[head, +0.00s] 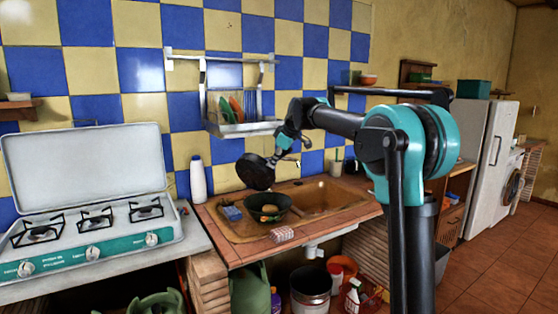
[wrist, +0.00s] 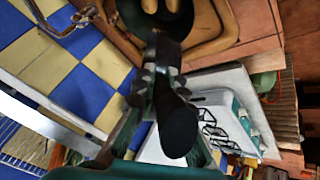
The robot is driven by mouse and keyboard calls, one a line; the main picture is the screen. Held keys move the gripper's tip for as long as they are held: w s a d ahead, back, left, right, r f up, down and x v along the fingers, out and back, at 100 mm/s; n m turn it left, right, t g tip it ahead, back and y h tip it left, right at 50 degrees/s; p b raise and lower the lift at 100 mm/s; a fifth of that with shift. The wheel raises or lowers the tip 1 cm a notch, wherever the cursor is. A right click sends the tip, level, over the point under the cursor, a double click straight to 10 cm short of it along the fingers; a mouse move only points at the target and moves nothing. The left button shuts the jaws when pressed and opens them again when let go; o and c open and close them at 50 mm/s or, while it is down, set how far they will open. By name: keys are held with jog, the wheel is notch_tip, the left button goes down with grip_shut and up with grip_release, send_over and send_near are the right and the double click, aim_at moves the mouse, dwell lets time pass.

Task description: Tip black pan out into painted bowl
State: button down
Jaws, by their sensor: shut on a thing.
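My gripper (head: 283,154) is shut on the handle of the black pan (head: 255,173). The pan hangs tilted steeply in the air above the left part of the sink, above and slightly left of the painted bowl. No contents show in it. The dark painted bowl (head: 254,212) stands upright at the sink's left side, with a brownish-orange item (head: 270,209) in it. A dark bowl shape (wrist: 182,22) is partly hidden at the top.
A white bottle (head: 198,180) stands left of the sink, beside the stove (head: 95,225). A wall dish rack (head: 240,128) is close behind the gripper.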

jog(key=s+a+f+n+t+h, duration=0.3)
jog(key=s+a+f+n+t, duration=0.1)
jog(key=s+f+t, duration=0.6)
jog(key=shift+s+a+f+n+t, duration=0.15)
jog(key=shift+a+f+n+t, duration=0.25)
jog(key=shift+a+f, duration=0.55)
dwell(0.6)
